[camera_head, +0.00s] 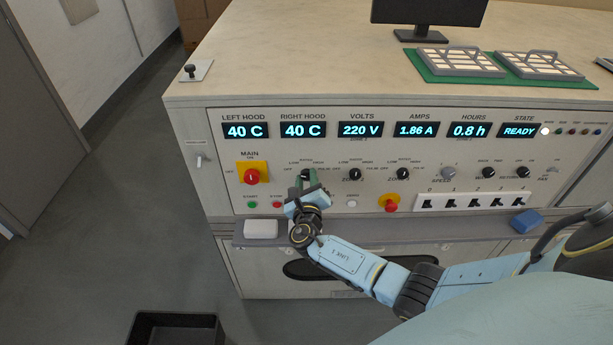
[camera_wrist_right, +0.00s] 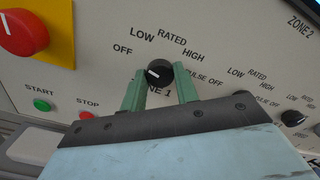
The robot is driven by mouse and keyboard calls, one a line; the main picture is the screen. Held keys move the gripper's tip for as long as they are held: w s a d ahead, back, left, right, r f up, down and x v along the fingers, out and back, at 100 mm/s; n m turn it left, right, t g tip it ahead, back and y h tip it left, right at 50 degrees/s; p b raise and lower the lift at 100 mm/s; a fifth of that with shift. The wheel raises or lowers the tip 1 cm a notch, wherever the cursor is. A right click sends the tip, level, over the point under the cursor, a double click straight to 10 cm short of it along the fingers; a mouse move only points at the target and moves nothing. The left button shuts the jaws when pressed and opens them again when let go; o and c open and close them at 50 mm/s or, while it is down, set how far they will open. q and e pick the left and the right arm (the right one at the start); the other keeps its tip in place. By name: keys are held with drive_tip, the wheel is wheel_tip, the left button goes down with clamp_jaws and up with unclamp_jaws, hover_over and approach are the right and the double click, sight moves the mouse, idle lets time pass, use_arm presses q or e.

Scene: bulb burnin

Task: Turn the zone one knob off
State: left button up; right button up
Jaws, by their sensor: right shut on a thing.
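The zone one knob (camera_wrist_right: 157,72) is a round black knob with a white pointer mark, labelled OFF, LOW, RATED and HIGH around it. In the right wrist view its mark points to the upper left, roughly toward OFF. My right gripper (camera_wrist_right: 160,74) has its two green fingers shut on the knob, one on each side. In the head view my right gripper (camera_head: 305,184) is at the panel, and it covers most of the knob and its label. My left gripper is not in view.
The red main switch (camera_head: 251,176) is left of the knob, with green START (camera_head: 251,205) and red STOP (camera_head: 277,205) buttons below. The zone two knob (camera_head: 355,174) is close on the right. A ledge with a white block (camera_head: 261,229) runs below the panel.

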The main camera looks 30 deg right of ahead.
drive_tip(key=shift+n, duration=0.6)
drive_tip(key=o, duration=1)
drive_tip(key=shift+s+a+p, duration=0.1)
drive_tip(key=shift+p, duration=0.2)
drive_tip(key=p+v, duration=0.1)
drive_tip(key=v, duration=1.2)
drive_tip(key=shift+s, duration=0.15)
